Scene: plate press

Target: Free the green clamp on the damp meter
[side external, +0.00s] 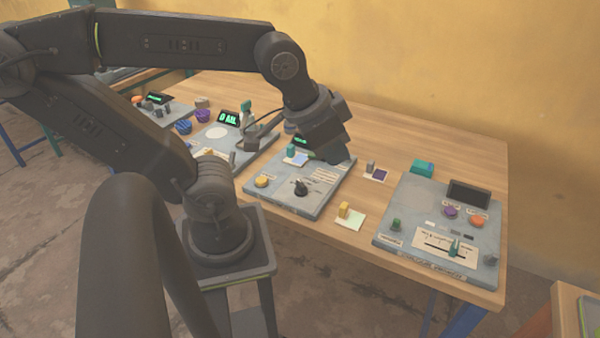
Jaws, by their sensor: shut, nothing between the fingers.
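My gripper (338,155) is shut and empty, pointing down over the back right part of the middle grey panel (315,204). It hides part of that panel. A green upright handle (246,107) stands at the back of the panel to the left, beside a lit green display (228,118); it may be the green clamp. A small teal part (291,150) sits on the middle panel, left of my gripper and apart from it. The labels are too small to read, so I cannot tell which panel is the damp meter or whether the clamp is closed.
The right panel (385,240) has a dark screen (468,194), a slider (454,248) and several knobs. The back right tabletop is clear.

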